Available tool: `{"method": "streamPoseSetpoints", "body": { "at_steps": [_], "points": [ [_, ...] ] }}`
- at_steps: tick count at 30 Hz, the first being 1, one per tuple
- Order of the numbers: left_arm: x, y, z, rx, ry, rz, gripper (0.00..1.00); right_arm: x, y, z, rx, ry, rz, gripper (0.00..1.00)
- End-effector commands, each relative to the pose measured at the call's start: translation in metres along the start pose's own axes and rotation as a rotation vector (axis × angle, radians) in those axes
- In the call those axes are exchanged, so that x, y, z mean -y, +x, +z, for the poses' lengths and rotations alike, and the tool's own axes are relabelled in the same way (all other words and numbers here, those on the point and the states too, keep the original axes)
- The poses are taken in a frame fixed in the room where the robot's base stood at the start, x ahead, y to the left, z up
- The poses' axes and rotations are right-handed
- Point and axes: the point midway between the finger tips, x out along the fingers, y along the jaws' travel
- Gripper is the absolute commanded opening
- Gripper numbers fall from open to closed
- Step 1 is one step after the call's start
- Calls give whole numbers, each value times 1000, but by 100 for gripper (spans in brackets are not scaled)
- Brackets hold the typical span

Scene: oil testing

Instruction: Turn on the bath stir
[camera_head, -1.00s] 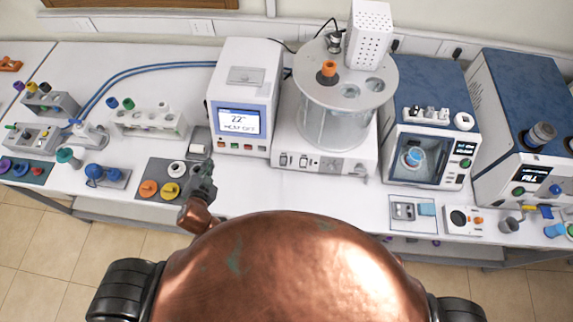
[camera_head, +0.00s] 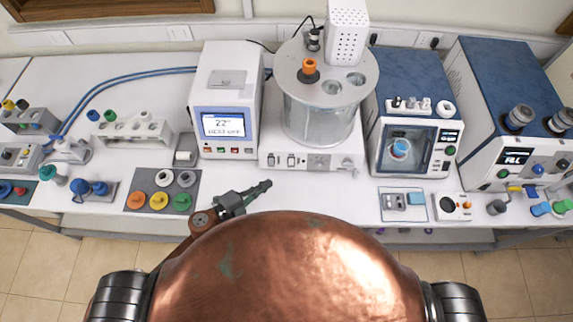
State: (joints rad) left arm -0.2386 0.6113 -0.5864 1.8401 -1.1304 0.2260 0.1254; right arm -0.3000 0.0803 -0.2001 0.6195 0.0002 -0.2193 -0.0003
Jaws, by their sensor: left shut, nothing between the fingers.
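The bath is a clear round glass vessel (camera_head: 318,122) under a grey lid. It stands on a white base unit (camera_head: 330,163) whose front panel carries small switches (camera_head: 297,161) and a knob (camera_head: 346,162). The panel labels are too small to read. My left gripper (camera_head: 266,185) is shut and empty, pointing right, in front of and a little left of the base unit's front panel. It appears apart from the panel. My right gripper is not in view.
A white chiller (camera_head: 223,90) with a lit screen stands left of the bath, a blue-topped instrument (camera_head: 413,135) right of it. A grey mat with coloured caps (camera_head: 135,202) lies left of my gripper. The bench front before the bath is clear.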

Motion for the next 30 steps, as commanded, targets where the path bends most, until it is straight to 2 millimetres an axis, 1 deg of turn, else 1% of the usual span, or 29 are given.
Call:
{"method": "streamPoseSetpoints", "body": {
  "at_steps": [9, 13, 17, 24, 28, 30],
  "points": [
    [0, 1, 0, 0, 0, 0, 0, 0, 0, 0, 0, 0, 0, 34],
    [1, 9, 0, 1, -1, -1, 0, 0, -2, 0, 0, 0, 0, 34],
    [3, 29, 0, 0, -1, -3, 0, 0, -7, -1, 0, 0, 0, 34],
    [3, 79, -1, 0, -2, -3, 0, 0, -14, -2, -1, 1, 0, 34],
    [2, 104, 0, 0, -3, -2, 0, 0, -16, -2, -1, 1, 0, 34],
    [0, 111, 10, 3, -3, -1, 0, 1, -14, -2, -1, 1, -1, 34]
  ]
}}
